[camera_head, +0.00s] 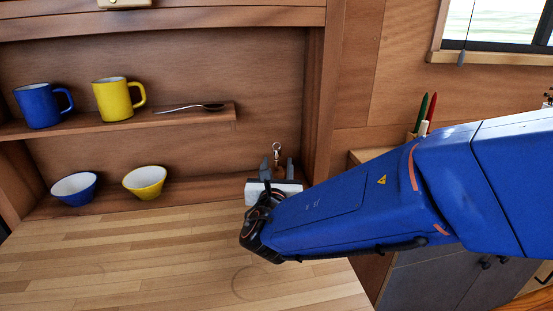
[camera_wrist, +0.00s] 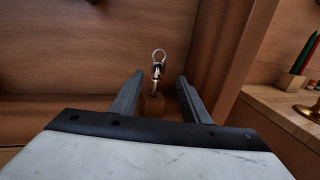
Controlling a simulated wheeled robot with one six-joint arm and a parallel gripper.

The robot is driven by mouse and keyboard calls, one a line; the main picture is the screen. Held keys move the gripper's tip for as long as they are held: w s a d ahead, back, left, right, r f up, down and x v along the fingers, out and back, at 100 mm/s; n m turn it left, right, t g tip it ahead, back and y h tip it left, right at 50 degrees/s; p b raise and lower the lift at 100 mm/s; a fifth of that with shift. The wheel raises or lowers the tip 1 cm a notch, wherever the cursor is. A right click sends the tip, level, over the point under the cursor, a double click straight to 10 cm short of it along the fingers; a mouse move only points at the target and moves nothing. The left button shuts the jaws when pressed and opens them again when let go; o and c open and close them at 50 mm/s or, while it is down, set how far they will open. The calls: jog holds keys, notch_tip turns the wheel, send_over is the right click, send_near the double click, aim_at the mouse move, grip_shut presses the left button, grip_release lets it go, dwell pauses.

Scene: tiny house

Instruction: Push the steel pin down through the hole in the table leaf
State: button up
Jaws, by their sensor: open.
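The steel pin (camera_head: 276,149) stands upright with a ring on top, near the back right corner of the wooden table leaf (camera_head: 150,255). In the wrist view the pin (camera_wrist: 158,66) shows between and beyond the two dark fingers of my gripper (camera_wrist: 158,92). The gripper is open, and its fingers sit to either side of the pin with gaps on both sides. In the head view my gripper (camera_head: 277,168) is just in front of the pin. The hole and the pin's lower end are hard to make out.
A blue bowl (camera_head: 74,189) and a yellow bowl (camera_head: 145,182) stand on the lower shelf. A blue mug (camera_head: 42,105), a yellow mug (camera_head: 118,99) and a spoon (camera_head: 190,107) are on the shelf above. A wooden post (camera_wrist: 238,50) rises close right of my gripper. The leaf's front is clear.

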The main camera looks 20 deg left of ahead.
aim_at(276, 157)
jog(key=shift+a+x, duration=0.15)
jog(key=shift+x, duration=1.3)
jog(key=shift+a+x, duration=0.15)
jog(key=shift+x, duration=1.35)
jog(key=shift+s+r, duration=0.1)
jog(key=shift+s, duration=0.05)
grip_shut()
